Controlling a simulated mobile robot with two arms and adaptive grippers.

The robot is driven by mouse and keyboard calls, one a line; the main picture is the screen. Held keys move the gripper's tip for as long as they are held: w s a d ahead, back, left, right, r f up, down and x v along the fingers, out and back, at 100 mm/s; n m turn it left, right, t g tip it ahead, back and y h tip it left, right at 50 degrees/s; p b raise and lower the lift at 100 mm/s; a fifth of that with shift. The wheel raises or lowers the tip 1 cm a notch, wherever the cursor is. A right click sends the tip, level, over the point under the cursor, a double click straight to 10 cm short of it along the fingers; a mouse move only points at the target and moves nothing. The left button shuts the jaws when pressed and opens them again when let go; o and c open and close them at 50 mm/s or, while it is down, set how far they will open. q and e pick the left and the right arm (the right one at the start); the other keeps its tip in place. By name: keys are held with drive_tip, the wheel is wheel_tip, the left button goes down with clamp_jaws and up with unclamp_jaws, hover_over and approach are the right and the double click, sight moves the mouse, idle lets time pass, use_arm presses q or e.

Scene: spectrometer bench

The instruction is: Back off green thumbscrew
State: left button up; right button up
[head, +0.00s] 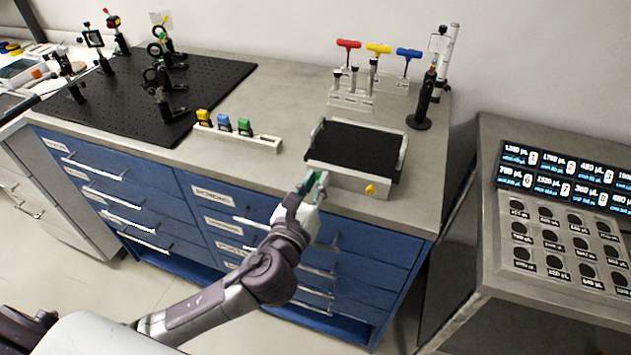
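A black-topped grey box with a raised metal rim (362,178) sits at the front right of the blue cabinet's worktop. A yellow thumbscrew (370,189) shows on the right of its front face. My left gripper (318,183) is at the left end of that front face, coming from below. Green shows at its fingertips, and I cannot tell whether this is the green thumbscrew or part of the gripper. The fingers are too small and overlapped to tell open from shut. My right gripper is not in view.
A white holder with yellow, blue and green blocks (245,128) stands left of the box. Red, yellow and blue T-handled drivers (378,49) stand behind it, beside a black post (423,105). A black breadboard with optics (215,82) lies left.

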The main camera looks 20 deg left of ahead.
use_arm(q)
clamp_jaws()
